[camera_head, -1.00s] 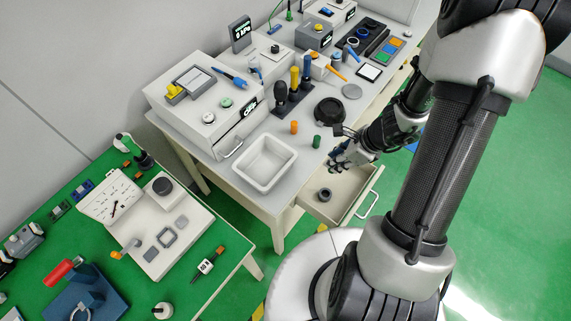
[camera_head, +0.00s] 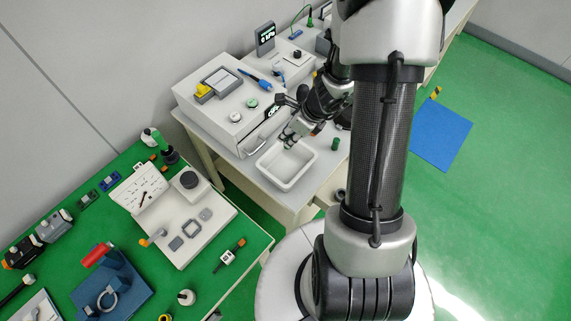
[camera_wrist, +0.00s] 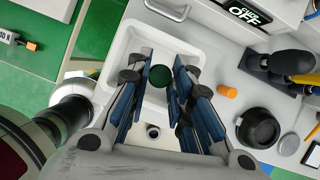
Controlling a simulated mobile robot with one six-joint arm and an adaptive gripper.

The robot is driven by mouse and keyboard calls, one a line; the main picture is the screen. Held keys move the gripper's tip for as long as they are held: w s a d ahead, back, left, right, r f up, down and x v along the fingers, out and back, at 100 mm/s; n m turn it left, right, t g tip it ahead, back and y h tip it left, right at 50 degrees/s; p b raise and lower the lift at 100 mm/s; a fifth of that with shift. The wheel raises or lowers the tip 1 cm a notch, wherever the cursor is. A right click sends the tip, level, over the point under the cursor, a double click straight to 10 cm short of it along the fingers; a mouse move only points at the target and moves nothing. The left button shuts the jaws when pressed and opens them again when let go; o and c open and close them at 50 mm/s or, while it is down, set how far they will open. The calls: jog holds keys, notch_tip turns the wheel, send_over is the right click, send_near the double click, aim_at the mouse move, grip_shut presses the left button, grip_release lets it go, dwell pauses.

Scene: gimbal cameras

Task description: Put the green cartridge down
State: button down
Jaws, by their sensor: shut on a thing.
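My gripper (camera_head: 290,139) is above the far edge of the white tray (camera_head: 287,168) in the head view. In the wrist view, my gripper (camera_wrist: 159,82) has its blue-padded fingers closed on a dark green round-ended cartridge (camera_wrist: 160,76). The tray (camera_wrist: 165,43) lies below it. I cannot tell the gap between cartridge and tray floor. The held cartridge is not clear in the head view. Another green cylinder (camera_head: 335,143) stands on the table to the right of the tray.
An orange cylinder (camera_wrist: 228,91) and a black round dish (camera_wrist: 257,128) are right of the tray in the wrist view. A white instrument box (camera_head: 225,108) stands behind the tray. A dark ring-shaped part (camera_wrist: 152,131) lies below the tray in that view.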

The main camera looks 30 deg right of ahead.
notch_tip(320, 180, down, 14)
jog(key=b, duration=0.7)
jog(key=shift+r, duration=0.2)
jog(key=shift+f, duration=0.15)
jog(key=c, duration=1.9)
grip_release()
jog(key=shift+f, duration=0.1)
jog(key=o, duration=0.5)
jog(key=shift+c, duration=0.2)
jog(key=shift+r, duration=0.2)
